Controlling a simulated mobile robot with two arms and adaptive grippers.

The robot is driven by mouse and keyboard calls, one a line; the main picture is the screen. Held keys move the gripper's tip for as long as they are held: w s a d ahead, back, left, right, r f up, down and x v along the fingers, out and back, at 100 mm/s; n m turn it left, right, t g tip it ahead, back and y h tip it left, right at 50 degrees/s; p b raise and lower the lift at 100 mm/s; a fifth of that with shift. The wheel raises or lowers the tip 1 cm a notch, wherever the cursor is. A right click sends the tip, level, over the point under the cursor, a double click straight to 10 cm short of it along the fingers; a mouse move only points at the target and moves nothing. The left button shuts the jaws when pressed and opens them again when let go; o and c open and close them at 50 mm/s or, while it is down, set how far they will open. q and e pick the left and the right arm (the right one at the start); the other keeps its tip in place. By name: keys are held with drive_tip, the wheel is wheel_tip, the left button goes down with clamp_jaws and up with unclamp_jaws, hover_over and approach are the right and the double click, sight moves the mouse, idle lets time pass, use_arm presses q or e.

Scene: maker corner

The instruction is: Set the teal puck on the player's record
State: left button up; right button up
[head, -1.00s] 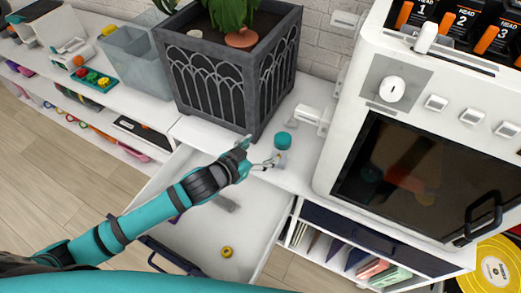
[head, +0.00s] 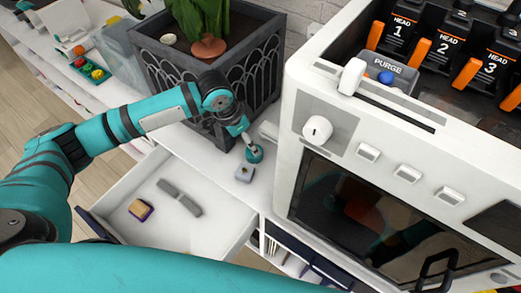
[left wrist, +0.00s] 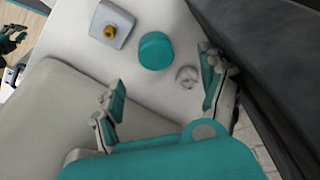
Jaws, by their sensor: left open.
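The teal puck (head: 254,154) lies on the white counter between the planter and the white machine. In the left wrist view the puck (left wrist: 155,51) is whole and round. My left gripper (head: 247,140) is right over the puck in the head view. In the left wrist view the left gripper (left wrist: 161,68) is open, with its fingers apart on either side of the near edge of the puck; I cannot tell whether they touch it. What looks like my right gripper (left wrist: 12,38) shows at the left edge, cut off. The player's record is not clearly in view.
A grey block with a brass knob (head: 244,174) stands close beside the puck. The dark planter (head: 222,60) is behind, the white machine (head: 300,140) to the right. An open drawer (head: 215,228) in front holds a tan block (head: 140,209) and a grey bar (head: 178,197).

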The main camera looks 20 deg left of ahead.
use_arm(q)
drive_tip(key=shift+x, duration=0.9)
drive_tip(key=x, duration=0.2)
drive_tip(key=p+x, duration=0.1)
drive_tip(key=x, duration=0.2)
drive_tip(key=shift+s, duration=0.25)
drive_tip(key=shift+d, duration=0.1)
drive_tip(key=c, duration=1.5)
drive_tip(key=shift+c, duration=0.2)
drive_tip(key=shift+s+r, duration=0.1)
drive_tip(key=shift+r, duration=0.05)
